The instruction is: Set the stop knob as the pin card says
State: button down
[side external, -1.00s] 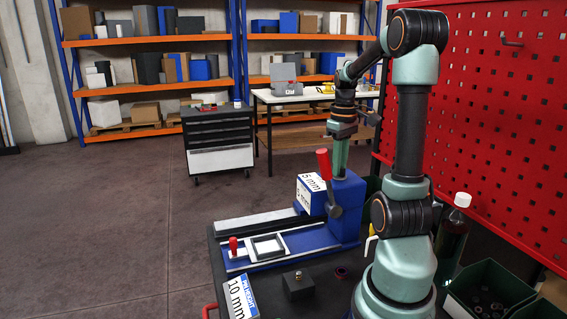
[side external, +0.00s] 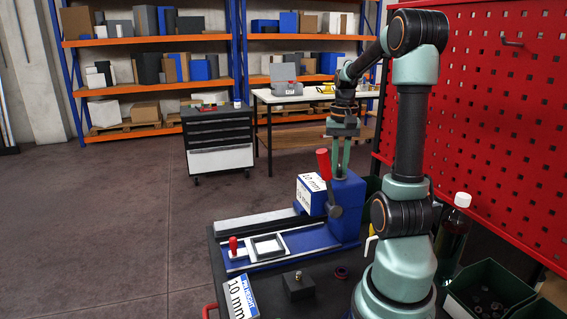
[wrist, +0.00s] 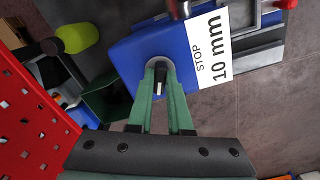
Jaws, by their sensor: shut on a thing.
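My gripper (side external: 340,174) points down onto the top of the blue stop block (side external: 346,206). In the wrist view its green fingers (wrist: 160,80) are shut on the stop knob (wrist: 159,65), a small grey round knob with a dark and white mark. The fingers hide part of the knob. The block's white label (wrist: 211,52) reads "STOP 10 mm" in the wrist view, and the label also shows in the side view (side external: 311,194). The pin card (side external: 240,299), white with a blue band, stands at the table's front and reads "10 mm".
A red-handled lever (side external: 323,165) rises beside the block. A blue rail fixture (side external: 305,240) with a second red handle (side external: 233,246) runs left. A small dark block (side external: 298,287) sits in front. A bottle (side external: 455,235) and green bins (side external: 490,290) stand right, near a red pegboard (side external: 490,110).

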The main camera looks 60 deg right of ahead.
aim_at(340, 167)
jog(key=shift+r+m, duration=0.1)
jog(key=shift+m, duration=0.4)
jog(key=c, duration=0.8)
grip_release()
jog(key=shift+c, duration=0.2)
notch_tip(340, 167, up, 12)
